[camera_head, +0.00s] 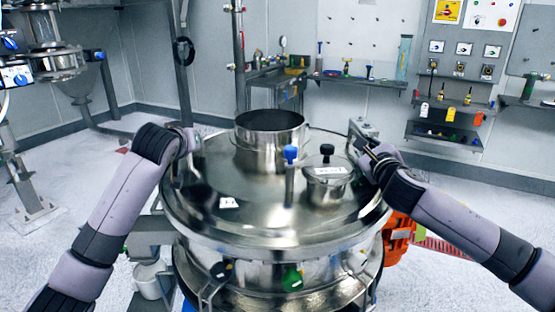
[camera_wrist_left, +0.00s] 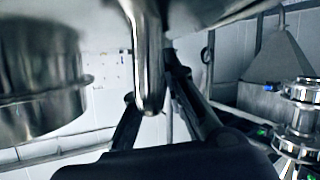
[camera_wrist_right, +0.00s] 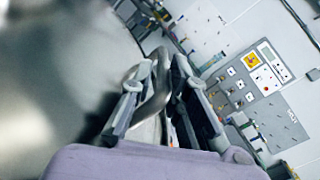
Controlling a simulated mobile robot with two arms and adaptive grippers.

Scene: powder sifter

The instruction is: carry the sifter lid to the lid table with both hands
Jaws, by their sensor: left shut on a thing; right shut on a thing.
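The sifter lid (camera_head: 250,215) is a wide, shiny steel disc in the middle of the head view, above the round steel sifter body (camera_head: 250,272). I cannot tell whether there is a gap between them. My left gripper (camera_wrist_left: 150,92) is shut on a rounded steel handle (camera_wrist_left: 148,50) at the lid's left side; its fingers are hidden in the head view. My right gripper (camera_wrist_right: 162,85) is shut on a curved steel handle (camera_wrist_right: 152,105) at the lid's right side; it also shows in the head view (camera_head: 370,150). I cannot make out the lid table.
The lid bears an open steel collar (camera_head: 270,140) and a small capped port (camera_head: 328,185). An orange part (camera_head: 398,238) sits low on the right. A wall shelf with tools (camera_head: 360,82) and a tool board (camera_head: 465,60) are behind. Pale floor (camera_head: 480,195) is open to the right.

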